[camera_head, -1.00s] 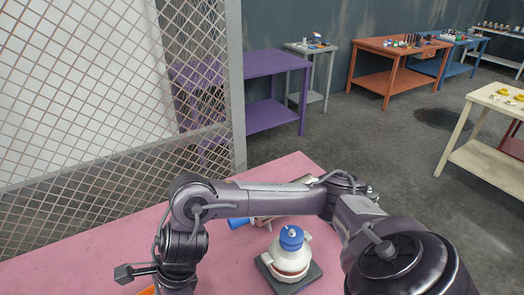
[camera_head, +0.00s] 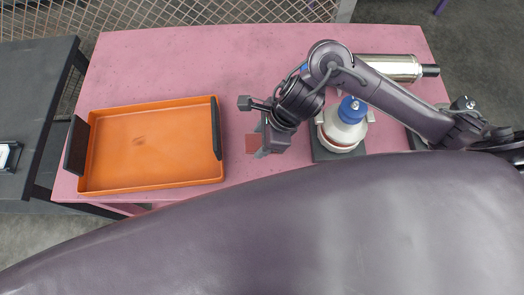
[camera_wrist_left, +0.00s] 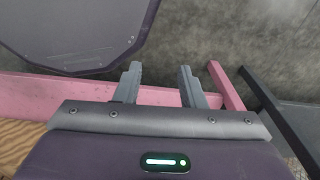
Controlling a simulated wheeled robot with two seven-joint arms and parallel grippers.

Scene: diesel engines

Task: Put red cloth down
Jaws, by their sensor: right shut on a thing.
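The red cloth (camera_head: 252,143) shows as a small dull red patch at the fingers of my right gripper (camera_head: 266,143), in the middle of the head view. The gripper is shut on it, over the pink table (camera_head: 200,65), between the orange tray and the white and blue part. Most of the cloth is hidden by the gripper; I cannot tell whether it touches the table. My left gripper (camera_wrist_left: 160,80) is open and empty in the left wrist view, its two grey fingers apart. It does not show in the head view.
An orange tray (camera_head: 150,150) with dark handles stands on the table's left. A white part with a blue cap (camera_head: 350,115) sits on a dark base right of my right gripper. A metal cylinder (camera_head: 390,68) lies behind. A dark table (camera_head: 30,85) stands at far left. The table's back left is clear.

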